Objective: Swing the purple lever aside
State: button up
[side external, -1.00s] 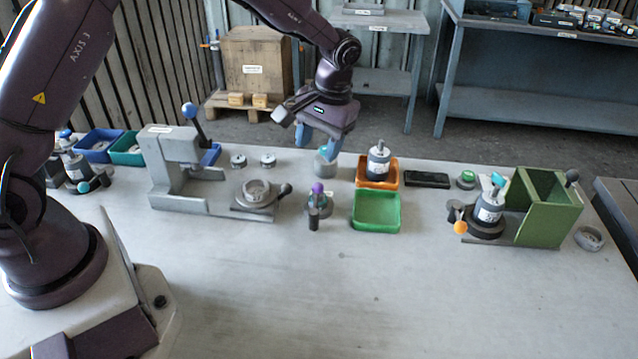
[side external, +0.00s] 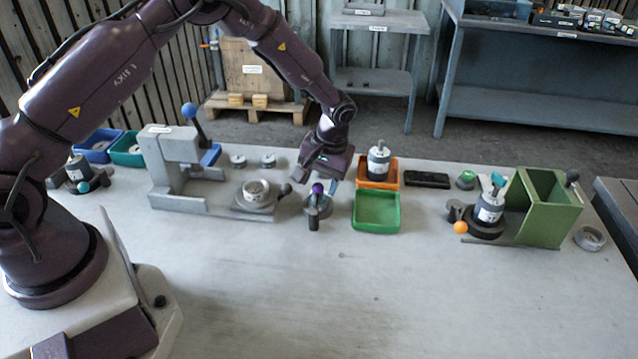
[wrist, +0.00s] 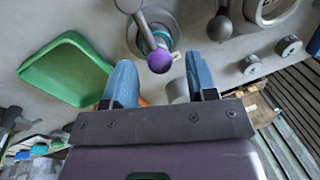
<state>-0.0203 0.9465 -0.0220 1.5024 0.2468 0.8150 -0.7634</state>
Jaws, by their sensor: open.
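The purple lever (side external: 317,189) is a purple ball knob on a small round grey fixture (side external: 321,208) near the middle of the table. A dark grey post (side external: 313,223) stands at the fixture's front. In the wrist view the purple knob (wrist: 159,61) shows between the two blue fingers, with a teal band behind it. My gripper (side external: 321,184) is open just above and behind the fixture. Its fingers lie on either side of the knob in the wrist view (wrist: 160,64), with gaps visible. I cannot tell whether the fingers are down at knob height.
A green tray (side external: 377,228) and an orange tray (side external: 366,184) holding a grey cylinder stand right of the fixture. A grey press (side external: 170,165) and a round clamp with a dark ball handle (side external: 284,189) stand left. The front of the table is clear.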

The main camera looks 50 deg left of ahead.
jog(key=shift+a+f, duration=0.1)
jog(key=shift+f, duration=0.6)
jog(key=c, duration=0.9)
